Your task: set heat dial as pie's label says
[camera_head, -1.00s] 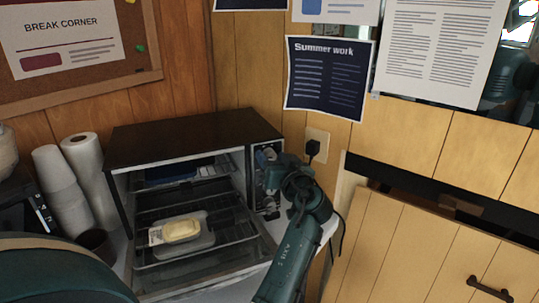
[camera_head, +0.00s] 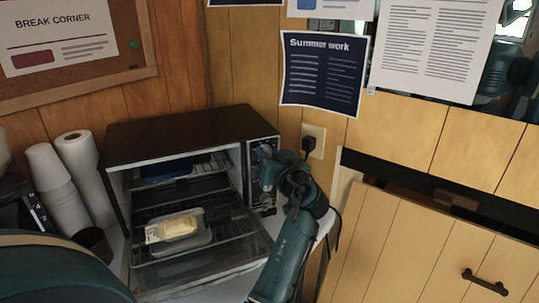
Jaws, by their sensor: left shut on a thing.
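A toaster oven (camera_head: 190,130) stands on the counter with its front open. Inside, on the wire rack (camera_head: 225,229), a pale yellow pie (camera_head: 178,227) sits in a light tray. A small white label (camera_head: 152,234) shows at its left end; its print is too small to read. The oven's control panel (camera_head: 264,202) is on its right side. My left gripper (camera_head: 264,173) is at this panel, shut on a dial. The gripper hides most of that dial, so its setting cannot be read. My right gripper is not in view.
White cups (camera_head: 52,180), a paper roll (camera_head: 82,165) and a dark mug (camera_head: 95,243) stand left of the oven. A plug and socket (camera_head: 313,142) are on the wall just right of the panel, with a cable hanging down. Wooden cabinet fronts (camera_head: 420,235) fill the right.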

